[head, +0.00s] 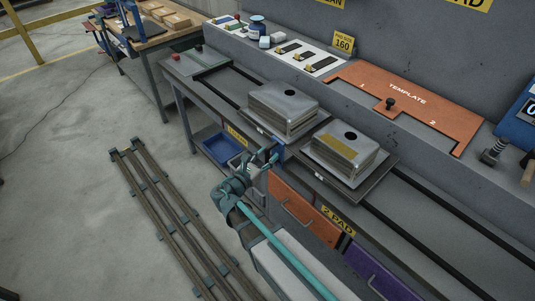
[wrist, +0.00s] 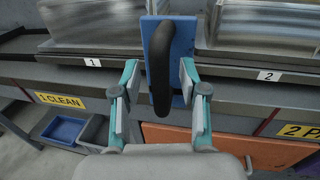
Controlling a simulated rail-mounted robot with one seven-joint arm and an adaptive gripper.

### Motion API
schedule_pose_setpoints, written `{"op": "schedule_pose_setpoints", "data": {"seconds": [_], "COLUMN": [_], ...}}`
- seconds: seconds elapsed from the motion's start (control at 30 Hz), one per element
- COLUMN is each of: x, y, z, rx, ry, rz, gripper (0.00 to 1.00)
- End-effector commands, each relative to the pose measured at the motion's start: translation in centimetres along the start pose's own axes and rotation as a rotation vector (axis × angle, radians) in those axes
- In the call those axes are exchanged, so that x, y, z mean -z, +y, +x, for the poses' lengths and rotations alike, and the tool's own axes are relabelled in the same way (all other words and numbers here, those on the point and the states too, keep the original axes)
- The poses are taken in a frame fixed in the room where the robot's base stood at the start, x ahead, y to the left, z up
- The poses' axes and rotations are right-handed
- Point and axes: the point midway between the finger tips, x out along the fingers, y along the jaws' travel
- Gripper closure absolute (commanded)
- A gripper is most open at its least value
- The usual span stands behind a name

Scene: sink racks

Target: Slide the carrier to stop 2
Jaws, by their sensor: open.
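The carrier (head: 306,142) sits on dark rails along the bench, with one metal sink (head: 281,110) at its label 1 and another sink (head: 344,159) at its label 2. Its blue front plate with a black upright handle (wrist: 160,65) is between those labels in the wrist view. My gripper (head: 263,159) is open in front of the carrier. In the wrist view my gripper (wrist: 158,80) has one finger on each side of the handle, with gaps visible. A 1 CLEAN sign (head: 236,134) and a 2 PAD sign (head: 338,217) are on the bench front. No stop is clearly visible.
The rails (head: 430,208) run clear right of the carrier. An orange template board (head: 407,98) with a black knob lies behind it. Orange (head: 302,209) and purple (head: 380,272) drawers and a blue bin (head: 221,147) are below. A floor track (head: 180,205) lies at left.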

Motion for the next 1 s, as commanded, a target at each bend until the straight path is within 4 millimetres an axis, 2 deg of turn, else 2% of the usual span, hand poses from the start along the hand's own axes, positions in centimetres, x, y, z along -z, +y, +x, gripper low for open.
{"op": "schedule_pose_setpoints", "data": {"seconds": [0.33,0.6,1.0], "x": [0.02,0.02,0.02], "y": [-0.04,-0.04,-0.05], "z": [0.36,0.34,0.33], "rx": [0.0,0.0,0.001], "ry": [0.0,0.0,0.0], "rz": [0.0,0.0,0.0], "gripper": [0.57,1.0,1.0]}}
